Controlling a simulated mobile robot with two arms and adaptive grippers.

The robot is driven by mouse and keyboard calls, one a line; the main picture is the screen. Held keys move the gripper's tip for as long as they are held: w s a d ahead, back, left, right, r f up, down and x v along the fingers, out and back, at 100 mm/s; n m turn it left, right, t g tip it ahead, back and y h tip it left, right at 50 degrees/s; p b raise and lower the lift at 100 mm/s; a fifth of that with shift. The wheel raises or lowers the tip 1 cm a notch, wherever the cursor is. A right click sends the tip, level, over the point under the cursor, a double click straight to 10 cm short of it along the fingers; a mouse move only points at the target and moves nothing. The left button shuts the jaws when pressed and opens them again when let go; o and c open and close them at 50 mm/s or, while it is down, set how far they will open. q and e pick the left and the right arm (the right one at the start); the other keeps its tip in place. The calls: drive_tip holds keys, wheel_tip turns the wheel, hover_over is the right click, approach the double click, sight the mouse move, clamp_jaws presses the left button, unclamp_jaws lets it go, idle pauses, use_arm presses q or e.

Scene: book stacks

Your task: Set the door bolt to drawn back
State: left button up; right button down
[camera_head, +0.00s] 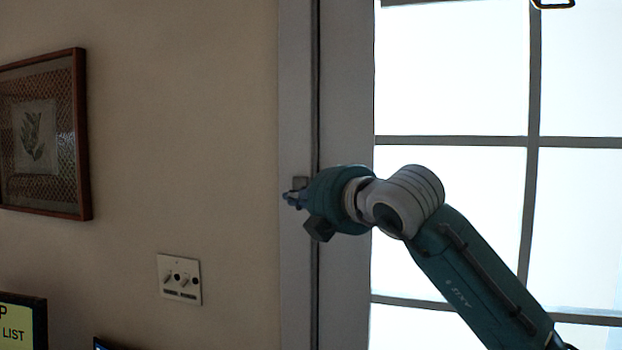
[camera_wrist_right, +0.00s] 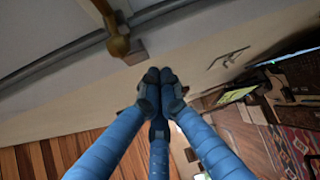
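The door bolt (camera_wrist_right: 118,42) shows in the right wrist view as a bronze-coloured bar with a rounded end, beside a small brown block (camera_wrist_right: 137,54). My left gripper is out of view.
The door (camera_head: 346,80) has a grey frame and bright glass panes. On the wall to its left are a switch plate (camera_head: 179,279) and a framed picture (camera_head: 76,130). A yellow sign (camera_head: 17,325) stands at the lower left. The wall beside the door is otherwise clear.

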use_arm(q)
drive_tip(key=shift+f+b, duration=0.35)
drive_tip(key=shift+b, duration=0.45)
use_arm(e)
drive_tip(key=s+d+r, duration=0.1)
drive_tip(key=s+d, duration=0.1)
drive_tip(key=d, duration=0.6)
drive_tip(key=shift+s+d, duration=0.15)
drive_tip(key=shift+d, duration=0.2)
drive_tip(key=v, duration=1.2)
drive_tip(key=shift+a, duration=0.15)
drive_tip(key=shift+s+f, duration=0.1)
